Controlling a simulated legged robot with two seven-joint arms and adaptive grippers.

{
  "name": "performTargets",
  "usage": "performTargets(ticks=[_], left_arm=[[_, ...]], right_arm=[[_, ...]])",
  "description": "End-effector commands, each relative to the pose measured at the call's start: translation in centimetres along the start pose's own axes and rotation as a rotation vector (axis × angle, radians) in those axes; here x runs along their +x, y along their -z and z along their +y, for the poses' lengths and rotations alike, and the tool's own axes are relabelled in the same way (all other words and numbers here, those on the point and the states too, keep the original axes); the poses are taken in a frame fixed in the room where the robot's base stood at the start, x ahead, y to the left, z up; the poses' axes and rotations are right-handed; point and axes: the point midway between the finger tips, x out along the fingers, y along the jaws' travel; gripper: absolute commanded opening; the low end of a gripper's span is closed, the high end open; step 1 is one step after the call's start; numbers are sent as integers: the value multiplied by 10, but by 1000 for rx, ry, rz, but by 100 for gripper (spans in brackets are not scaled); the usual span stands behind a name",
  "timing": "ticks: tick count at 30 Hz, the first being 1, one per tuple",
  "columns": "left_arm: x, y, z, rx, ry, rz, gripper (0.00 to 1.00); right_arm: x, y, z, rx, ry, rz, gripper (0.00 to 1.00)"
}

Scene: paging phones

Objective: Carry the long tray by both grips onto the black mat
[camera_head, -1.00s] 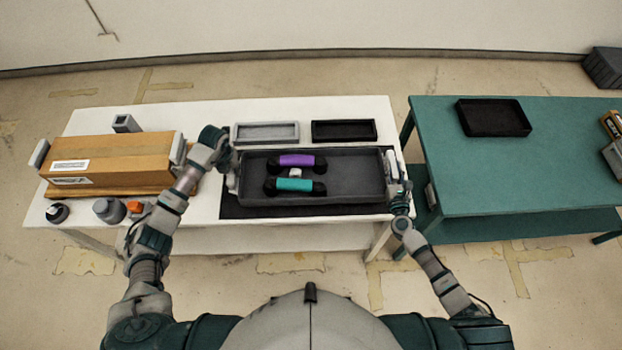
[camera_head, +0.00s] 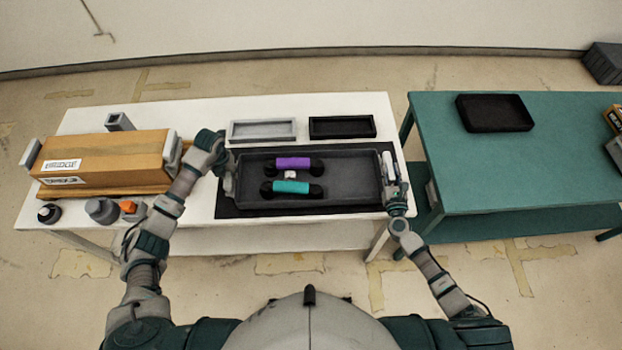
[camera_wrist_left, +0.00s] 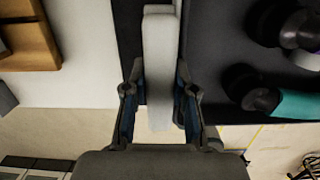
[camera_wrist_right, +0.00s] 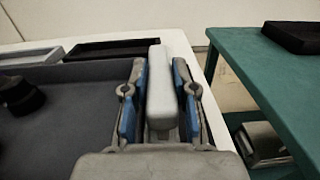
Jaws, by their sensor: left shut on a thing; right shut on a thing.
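The long dark grey tray (camera_head: 350,188) is over the black mat (camera_head: 228,207), whose border shows around it in the head view. I cannot tell whether it rests on the mat or hangs just above. Inside lie a purple phone handset (camera_head: 293,163), a teal phone handset (camera_head: 291,187) and a small white piece (camera_head: 290,174). My left gripper (camera_head: 229,180) is shut on the tray's left grip, a pale bar (camera_wrist_left: 159,60) between its fingers. My right gripper (camera_head: 392,188) is shut on the right grip, also a pale bar (camera_wrist_right: 161,85).
A wooden box (camera_head: 105,158) with grey end handles stands left on the white table (camera_head: 200,112). Small bottles (camera_head: 102,210) stand before it. A grey shallow tray (camera_head: 262,130) and a black one (camera_head: 342,127) lie behind the mat. A green table (camera_head: 540,150) stands to the right.

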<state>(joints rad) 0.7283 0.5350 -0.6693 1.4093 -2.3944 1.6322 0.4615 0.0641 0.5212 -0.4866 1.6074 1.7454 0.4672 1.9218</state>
Motion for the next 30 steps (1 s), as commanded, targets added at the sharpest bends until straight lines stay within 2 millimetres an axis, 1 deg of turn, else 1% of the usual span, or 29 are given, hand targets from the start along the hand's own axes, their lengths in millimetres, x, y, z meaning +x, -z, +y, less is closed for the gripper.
performTargets(ticks=[1, 6, 7, 8, 9, 10, 19, 22, 26, 30], left_arm=[[7, 1, 2, 2, -1, 2, 0], [19, 3, 4, 1, 0, 4, 0], [20, 4, 4, 1, 0, 6, 29], [18, 4, 5, 1, 0, 6, 36], [17, 3, 5, 1, 1, 5, 46], [17, 3, 5, 0, 1, 5, 51], [16, 2, 2, 0, 0, 4, 51], [8, 1, 2, 1, 0, 2, 51], [-14, 1, 4, 1, -1, 0, 51], [-47, 1, 4, 1, 0, 0, 51]], right_arm=[[1, 4, -2, -1, 7, -5, 0], [1, 16, 0, -4, 7, -3, 0], [0, 17, 0, -5, 7, 0, 29], [0, 15, 1, -5, 7, 0, 37], [0, 14, 1, -5, 6, -1, 47], [0, 14, 1, -5, 6, 0, 52], [0, 15, 2, 0, 0, 2, 52], [0, 16, 2, 0, 0, 2, 52], [0, 16, 2, -1, 0, 2, 52], [0, 16, 2, -1, 0, 2, 52]])
